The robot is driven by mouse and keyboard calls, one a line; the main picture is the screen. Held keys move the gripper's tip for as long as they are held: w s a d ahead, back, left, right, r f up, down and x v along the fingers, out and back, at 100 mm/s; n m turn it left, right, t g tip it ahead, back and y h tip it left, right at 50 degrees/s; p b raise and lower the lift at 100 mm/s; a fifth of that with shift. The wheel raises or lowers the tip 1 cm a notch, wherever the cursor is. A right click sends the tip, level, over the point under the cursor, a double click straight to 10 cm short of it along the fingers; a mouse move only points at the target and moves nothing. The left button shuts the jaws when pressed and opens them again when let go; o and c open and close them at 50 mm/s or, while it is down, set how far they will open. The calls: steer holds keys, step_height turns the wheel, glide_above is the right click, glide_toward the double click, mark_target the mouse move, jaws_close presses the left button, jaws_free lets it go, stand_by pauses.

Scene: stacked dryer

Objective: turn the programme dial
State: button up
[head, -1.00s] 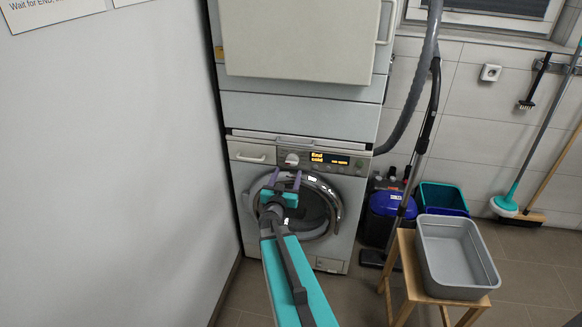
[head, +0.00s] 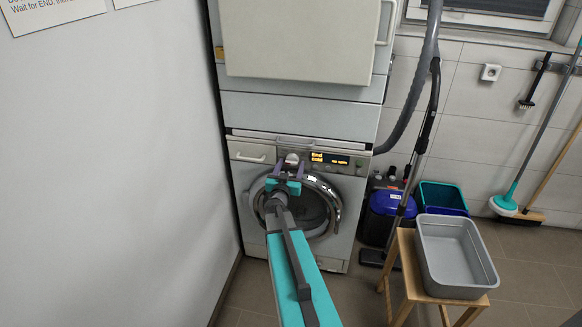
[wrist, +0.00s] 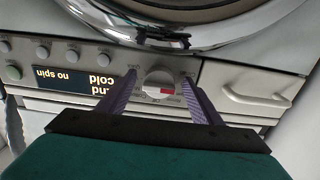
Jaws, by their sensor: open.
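The programme dial (wrist: 158,82) is a round pale knob with a red mark, on the control panel of the lower machine; the wrist view shows the panel upside down. In the head view the dial (head: 291,158) shows just above my fingertips. My gripper (head: 289,167) is open, and its two purple fingers point at the panel. In the wrist view my gripper (wrist: 159,79) has one finger on each side of the dial, with gaps between. I cannot tell whether the fingertips reach the dial in depth.
The round door (head: 327,196) lies below, and a drawer handle (wrist: 252,94) sits on the dial's other side. A stool with a grey basin (head: 456,250) stands right.

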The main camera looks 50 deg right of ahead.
steer(key=c, duration=1)
steer(key=shift+c, duration=0.2)
steer(key=shift+f+m+b, duration=0.1)
steer(key=shift+m+b, duration=0.25)
steer(key=shift+m, duration=0.05)
steer(key=m+b, duration=0.2)
steer(key=m, duration=0.1)
steer(key=shift+w+a, duration=0.1)
steer(key=shift+w, duration=0.05)
steer(key=m+b, duration=0.3)
steer(key=m, duration=0.2)
steer(key=shift+w, duration=0.1)
steer(key=m+b, duration=0.1)
steer(key=m, duration=0.1)
steer(key=m+b, duration=0.1)
steer(key=m, duration=0.1)
steer(key=shift+w+a+r+m+b, duration=0.1)
steer(key=shift+r+m+b, duration=0.1)
steer(key=shift+m+b, duration=0.1)
steer(key=shift+r+m+b, duration=0.15)
steer(key=shift+m+b, duration=0.45)
steer(key=shift+m, duration=0.5)
steer(key=shift+r+m+b, duration=0.15)
steer(key=shift+m+b, duration=0.45)
steer(key=shift+m, duration=0.5)
